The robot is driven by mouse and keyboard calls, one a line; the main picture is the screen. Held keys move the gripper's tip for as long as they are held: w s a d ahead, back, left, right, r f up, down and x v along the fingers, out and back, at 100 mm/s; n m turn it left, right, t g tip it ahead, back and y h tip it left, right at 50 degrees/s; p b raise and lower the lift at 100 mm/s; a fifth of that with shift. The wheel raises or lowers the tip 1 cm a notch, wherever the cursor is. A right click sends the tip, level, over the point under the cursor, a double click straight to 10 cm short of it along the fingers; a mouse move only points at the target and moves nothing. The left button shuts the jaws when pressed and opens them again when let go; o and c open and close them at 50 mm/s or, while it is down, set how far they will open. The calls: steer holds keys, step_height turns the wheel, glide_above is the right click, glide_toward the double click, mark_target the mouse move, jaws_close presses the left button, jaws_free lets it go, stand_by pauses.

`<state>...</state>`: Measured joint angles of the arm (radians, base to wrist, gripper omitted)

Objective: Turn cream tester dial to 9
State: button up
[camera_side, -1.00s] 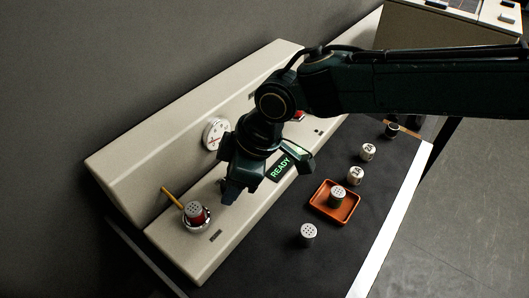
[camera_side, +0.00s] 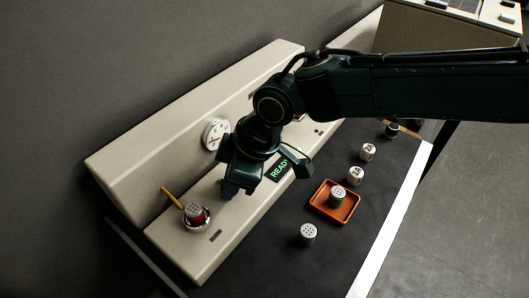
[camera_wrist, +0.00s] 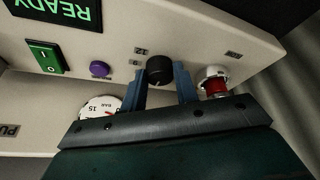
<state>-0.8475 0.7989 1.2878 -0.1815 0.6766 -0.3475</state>
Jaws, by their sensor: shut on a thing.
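The cream tester (camera_side: 190,250) is a long cream-coloured console along the wall. Its black dial knob (camera_wrist: 159,69) shows in the wrist view, with a small white mark on it and printed numbers beside it, one reading 12. My gripper (camera_wrist: 163,82) has its blue fingers on either side of the knob and is shut on it. In the side view my gripper (camera_side: 228,190) points down at the console top and hides the dial. I cannot tell which number the mark points to.
A red part with a perforated top (camera_side: 195,211) sits in a metal cup beside a yellow stick, left of my gripper. A white gauge (camera_side: 215,134) is on the sloped back. A green switch (camera_wrist: 44,57) and purple button (camera_wrist: 99,69) are near the dial. An orange tray (camera_side: 318,208) lies on the dark mat.

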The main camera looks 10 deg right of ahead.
steer(key=shift+m, duration=0.3)
steer(key=m, duration=0.1)
steer(key=m+t+h, duration=0.1)
steer(key=m, duration=0.1)
steer(key=shift+s+a+m, duration=0.15)
steer(key=shift+s+m, duration=0.05)
steer(key=shift+m, duration=0.1)
steer(key=m+t+h, duration=0.1)
steer(key=m, duration=0.2)
steer(key=shift+a+m, duration=0.1)
steer(key=shift+m, duration=0.2)
steer(key=m, duration=0.2)
steer(key=m+t+h, duration=0.1)
steer(key=m, duration=0.1)
steer(key=shift+s+a+h, duration=0.1)
steer(key=shift+a+h, duration=0.05)
steer(key=shift+h, duration=0.15)
steer(key=shift+m+h, duration=0.6)
steer(key=shift+m, duration=1.2)
steer(key=o, duration=1)
